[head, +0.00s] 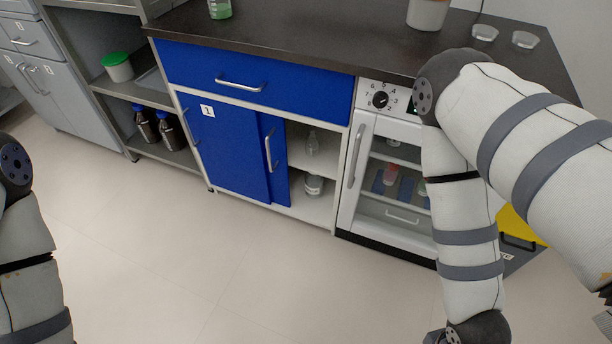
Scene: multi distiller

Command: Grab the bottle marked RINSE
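No label reading RINSE can be made out. Two dark brown bottles, a left one (144,124) and a right one (168,131), stand upright on the lower shelf of the grey open unit at the left. A clear glass bottle (313,145) stands on the upper shelf of the blue-fronted cabinet. A clear vessel with green liquid (220,10) is on the dark counter, its top cut off. Parts of my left arm show at the left edge and my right arm crosses the right side. Neither gripper is in the picture.
The blue cabinet's sliding door (232,150) leaves its right side open, with a round jar (314,184) low inside. A white oven-like appliance (385,190) stands beside it, partly hidden by my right arm. A green-lidded tub (118,69) sits above the brown bottles. The floor (180,260) is clear.

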